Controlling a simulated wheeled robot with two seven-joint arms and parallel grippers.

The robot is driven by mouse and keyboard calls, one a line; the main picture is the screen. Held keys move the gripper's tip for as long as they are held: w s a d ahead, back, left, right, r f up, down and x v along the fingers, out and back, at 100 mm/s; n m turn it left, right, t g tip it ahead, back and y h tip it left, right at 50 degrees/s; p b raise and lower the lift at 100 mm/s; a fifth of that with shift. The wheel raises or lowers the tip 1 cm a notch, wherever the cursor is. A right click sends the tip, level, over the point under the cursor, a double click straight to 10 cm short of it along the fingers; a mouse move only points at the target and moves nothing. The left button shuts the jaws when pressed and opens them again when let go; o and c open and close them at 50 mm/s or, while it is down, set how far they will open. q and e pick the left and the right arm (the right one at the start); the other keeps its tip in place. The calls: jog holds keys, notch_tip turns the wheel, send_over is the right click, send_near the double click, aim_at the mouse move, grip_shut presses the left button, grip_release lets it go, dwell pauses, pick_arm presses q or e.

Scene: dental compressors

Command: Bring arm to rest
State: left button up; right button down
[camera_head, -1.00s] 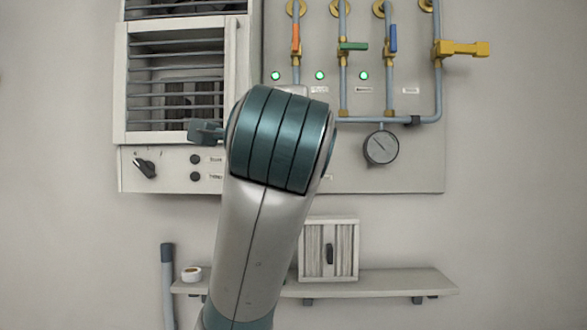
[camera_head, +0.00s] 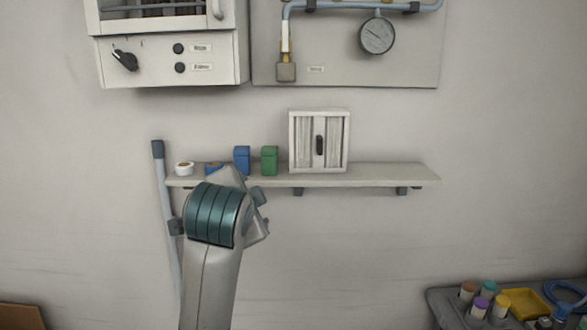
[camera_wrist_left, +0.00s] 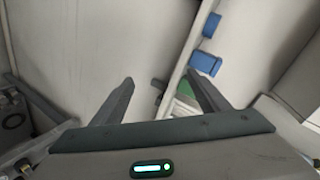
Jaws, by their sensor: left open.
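My left arm (camera_head: 212,255) rises from the bottom of the head view. Its teal and grey wrist is in front of the wall, at the left end of a narrow shelf. In the left wrist view, the two dark fingers of my left gripper (camera_wrist_left: 160,78) stand wide apart with nothing between them. In the head view the fingers are mostly hidden by the wrist. My right arm is not in view.
The wall shelf (camera_head: 390,174) bears a white roll (camera_head: 184,168), a blue box (camera_head: 242,160), a green box (camera_head: 269,160) and a small cabinet (camera_head: 336,141). A grey pole (camera_head: 159,200) stands at left. A gauge (camera_head: 377,35) hangs above. A table (camera_head: 450,309) with bottles is at lower right.

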pick_arm(q)
jog(key=s+a+f+n+g, duration=0.2)
jog(key=s+f, duration=0.2)
jog(key=f, duration=0.7)
jog(key=s+a+f+n+g, duration=0.1)
jog(key=s+a+f, duration=0.25)
jog(key=f, duration=0.65)
jog(key=s+a+f+n+g, duration=0.2)
jog(key=s+f, duration=0.3)
jog(key=f, duration=0.6)
jog(key=s+a+f+n+g, duration=0.2)
jog(key=s+f, duration=0.4)
jog(key=s, duration=0.4)
jog(key=s+a+f+n+g, duration=0.1)
jog(key=s+a+f+n, duration=0.1)
jog(key=s+f, duration=0.6)
jog(key=s+a+f+n+g, duration=0.2)
jog(key=s+f, duration=0.2)
jog(key=s, duration=0.9)
jog(key=s+f+x, duration=0.1)
jog(key=s+x, duration=0.2)
jog(key=x, duration=2.1)
jog(key=s+f, duration=0.6)
jog(key=f, duration=0.3)
jog(key=s+f, duration=0.6)
jog(key=f, duration=0.3)
jog(key=shift+s+f+m, duration=0.2)
jog(key=shift+f+m, duration=0.2)
